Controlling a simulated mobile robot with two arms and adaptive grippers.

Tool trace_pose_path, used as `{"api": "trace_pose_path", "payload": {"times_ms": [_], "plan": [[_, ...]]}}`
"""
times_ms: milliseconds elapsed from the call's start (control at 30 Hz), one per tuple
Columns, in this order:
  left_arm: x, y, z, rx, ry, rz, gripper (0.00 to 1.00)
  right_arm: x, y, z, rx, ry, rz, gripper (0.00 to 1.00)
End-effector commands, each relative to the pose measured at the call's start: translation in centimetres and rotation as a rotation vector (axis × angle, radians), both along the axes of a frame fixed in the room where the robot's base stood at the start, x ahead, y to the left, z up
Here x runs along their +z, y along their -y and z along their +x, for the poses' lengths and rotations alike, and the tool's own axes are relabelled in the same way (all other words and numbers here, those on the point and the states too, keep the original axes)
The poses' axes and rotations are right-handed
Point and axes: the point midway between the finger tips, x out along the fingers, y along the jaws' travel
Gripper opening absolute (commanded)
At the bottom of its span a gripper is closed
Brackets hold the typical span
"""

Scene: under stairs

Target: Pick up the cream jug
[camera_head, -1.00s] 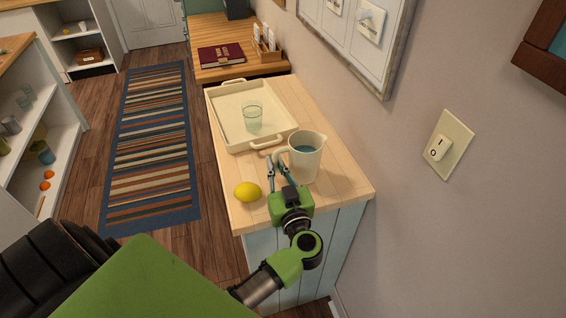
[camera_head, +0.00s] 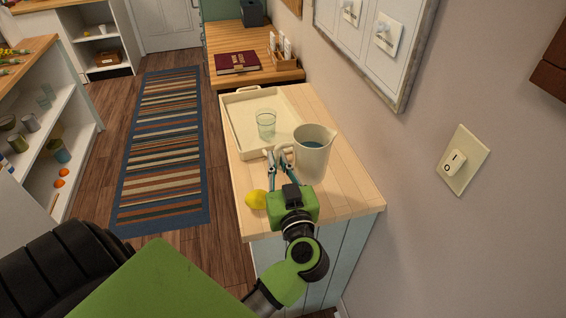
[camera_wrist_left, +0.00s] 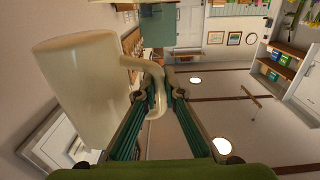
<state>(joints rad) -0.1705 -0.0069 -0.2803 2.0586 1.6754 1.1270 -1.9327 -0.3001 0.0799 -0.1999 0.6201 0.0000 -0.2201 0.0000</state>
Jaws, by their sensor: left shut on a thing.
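My right gripper is out of view.
A cream tray (camera_head: 238,128) with a clear glass (camera_head: 265,124) stands behind the jug on the counter (camera_head: 345,190). A lemon (camera_head: 255,200) lies left of my gripper, partly covered. The wall with a light switch (camera_head: 464,161) is on the right.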

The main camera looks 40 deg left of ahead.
Motion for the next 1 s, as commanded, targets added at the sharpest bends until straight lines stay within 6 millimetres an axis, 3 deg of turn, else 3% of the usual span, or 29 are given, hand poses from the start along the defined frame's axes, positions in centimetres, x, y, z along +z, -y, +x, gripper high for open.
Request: {"api": "trace_pose_path", "payload": {"times_ms": [67, 500, 1000], "plan": [[1.2, 0.0, -0.7, 0.0, 0.008, -0.002, 0.0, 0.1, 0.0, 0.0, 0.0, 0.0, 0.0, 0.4], [3.2, 0.2, -5.8, 0.0, 0.005, 0.001, 0.0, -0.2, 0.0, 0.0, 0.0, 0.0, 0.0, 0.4], [4.6, 0.4, -9.0, 0.0, 0.006, 0.0, 0.0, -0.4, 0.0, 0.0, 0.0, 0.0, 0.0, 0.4]]}}
